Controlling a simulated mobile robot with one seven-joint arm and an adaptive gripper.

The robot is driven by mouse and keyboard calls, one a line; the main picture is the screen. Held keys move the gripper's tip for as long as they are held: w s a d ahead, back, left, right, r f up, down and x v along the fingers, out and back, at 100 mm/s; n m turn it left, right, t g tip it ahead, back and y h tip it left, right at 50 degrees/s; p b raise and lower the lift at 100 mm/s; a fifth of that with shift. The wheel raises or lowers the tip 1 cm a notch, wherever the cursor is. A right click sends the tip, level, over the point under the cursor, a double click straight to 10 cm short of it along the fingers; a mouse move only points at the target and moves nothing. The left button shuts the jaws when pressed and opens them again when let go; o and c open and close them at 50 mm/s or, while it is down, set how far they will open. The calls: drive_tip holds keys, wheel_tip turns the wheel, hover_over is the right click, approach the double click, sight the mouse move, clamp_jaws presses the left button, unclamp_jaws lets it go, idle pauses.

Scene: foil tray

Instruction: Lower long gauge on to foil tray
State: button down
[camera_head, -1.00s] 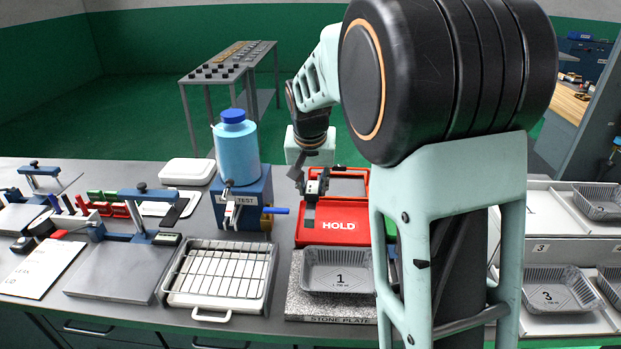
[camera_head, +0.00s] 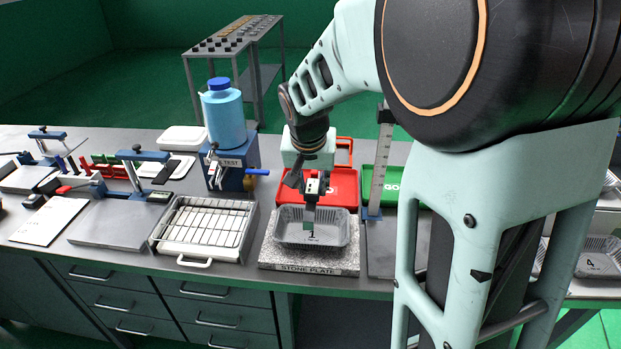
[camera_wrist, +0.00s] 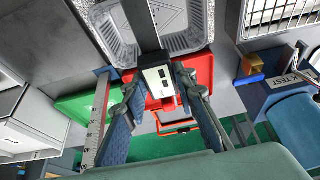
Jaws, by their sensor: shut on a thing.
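My gripper (camera_head: 314,180) is shut on the long gauge (camera_head: 311,200), which has a small pale body and a dark flat stem pointing down. In the wrist view, the fingers of my gripper (camera_wrist: 158,84) flank the gauge body (camera_wrist: 154,79), and its stem (camera_wrist: 142,25) runs out of the top edge. The silver foil tray (camera_head: 343,232), marked 1, sits on the speckled stone plate (camera_head: 290,262). The stem's lower end shows over the tray's inside; I cannot tell whether it touches the floor. The tray shows partly in the wrist view (camera_wrist: 187,42).
The red HOLD tray (camera_head: 346,187) lies just behind the foil tray. An upright scale (camera_head: 379,165) stands close on its right, before a green tray (camera_head: 397,176). A wire rack tray (camera_head: 205,228) and a blue bottle (camera_head: 224,120) are to the left.

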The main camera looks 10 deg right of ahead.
sight(311, 201)
drive_tip(key=shift+f+b, duration=3.2)
drive_tip(key=shift+f, duration=0.9)
drive_tip(key=shift+f+b, duration=0.45)
drive_tip(key=shift+b, duration=0.15)
drive_tip(key=c, duration=1.5)
unclamp_jaws()
drive_tip(key=v, duration=0.7)
drive_tip(key=shift+s+a+r, duration=0.1)
drive_tip(key=shift+r, duration=0.2)
